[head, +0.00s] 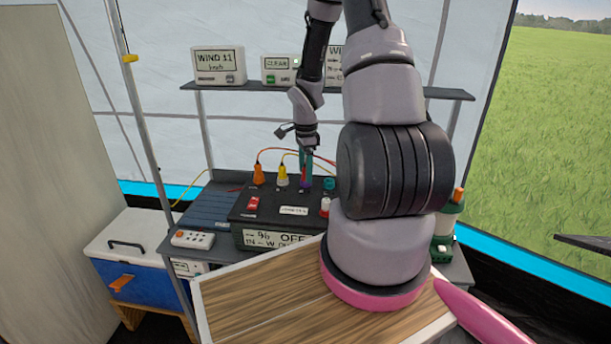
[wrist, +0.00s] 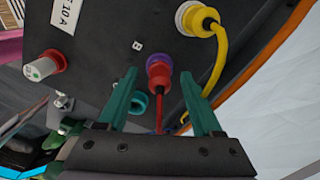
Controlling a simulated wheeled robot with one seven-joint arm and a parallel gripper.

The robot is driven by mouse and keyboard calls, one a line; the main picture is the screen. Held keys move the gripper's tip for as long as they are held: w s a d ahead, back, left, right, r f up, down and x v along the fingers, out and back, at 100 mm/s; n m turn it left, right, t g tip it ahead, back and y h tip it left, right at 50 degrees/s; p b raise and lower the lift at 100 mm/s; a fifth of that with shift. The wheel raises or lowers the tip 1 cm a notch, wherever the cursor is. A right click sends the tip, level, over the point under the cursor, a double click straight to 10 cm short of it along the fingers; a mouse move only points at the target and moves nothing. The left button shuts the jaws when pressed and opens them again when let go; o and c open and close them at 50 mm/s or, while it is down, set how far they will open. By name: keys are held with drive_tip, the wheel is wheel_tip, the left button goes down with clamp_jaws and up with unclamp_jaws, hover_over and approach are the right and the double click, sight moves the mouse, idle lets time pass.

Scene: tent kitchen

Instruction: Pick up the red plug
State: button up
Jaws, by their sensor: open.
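The red plug (wrist: 158,72) sits in a purple-ringed socket on a black power box, its red cord running back between my fingers in the wrist view. My gripper (wrist: 159,76) is open, with one teal finger on each side of the plug. Whether either finger touches it I cannot tell. In the head view my gripper (head: 305,165) points down at the black box (head: 270,208), and its fingers mostly hide the plug.
A yellow plug (wrist: 200,20) with a thick yellow cord sits close beside the red one. An orange plug (head: 258,175) stands farther left. An empty teal socket (head: 329,184) is to the right. A red-and-white knob (wrist: 42,67) projects from the box. A shelf (head: 240,86) with displays stands behind.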

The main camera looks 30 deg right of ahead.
clamp_jaws()
wheel_tip(320, 180, up, 9)
drive_tip(key=shift+d+f, duration=0.15)
drive_tip(key=shift+s+d+f, duration=0.7)
drive_tip(key=shift+d+f, duration=0.25)
drive_tip(key=shift+d, duration=0.05)
drive_tip(key=shift+s+d+f, duration=0.7)
drive_tip(key=shift+d+f, duration=0.25)
drive_tip(key=shift+d, duration=0.05)
drive_tip(key=shift+s+d+f, duration=0.7)
drive_tip(key=shift+d+f, duration=0.25)
drive_tip(key=shift+d, duration=0.05)
